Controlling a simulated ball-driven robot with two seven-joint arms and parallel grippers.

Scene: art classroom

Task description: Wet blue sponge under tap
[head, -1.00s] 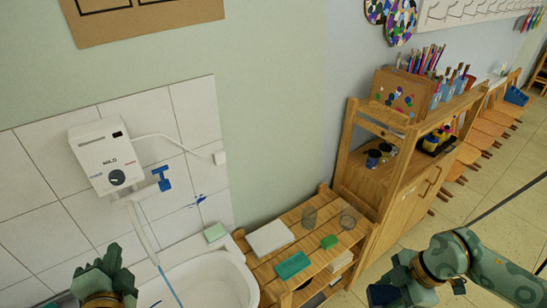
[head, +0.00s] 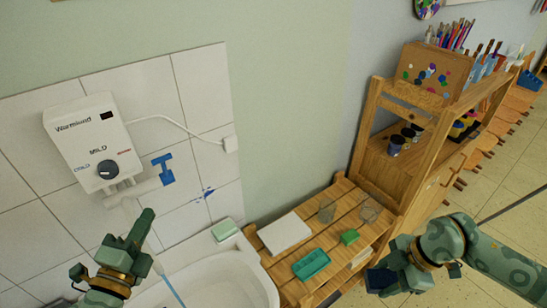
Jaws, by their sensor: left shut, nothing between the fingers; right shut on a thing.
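The blue sponge (head: 382,281) is a dark blue block, partly hidden by my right gripper (head: 388,276). That gripper is shut on it at the lower right, in front of the wooden shelf and well away from the basin. The tap is a white water heater (head: 92,143) on the tiled wall, with a dial and a blue T-shaped handle (head: 163,170). Its white spout slants down behind my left gripper (head: 144,220). A thin blue streak (head: 174,291), seemingly water, runs from the spout into the white basin (head: 232,276). My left gripper is shut and empty, below the handle.
A green soap bar (head: 224,229) lies on the basin's back rim. The slatted wooden bench (head: 305,227) beside the basin holds a white block (head: 284,233), a teal dish (head: 311,264), a green sponge (head: 350,237) and glasses. A wooden cabinet (head: 415,165) stands to the right.

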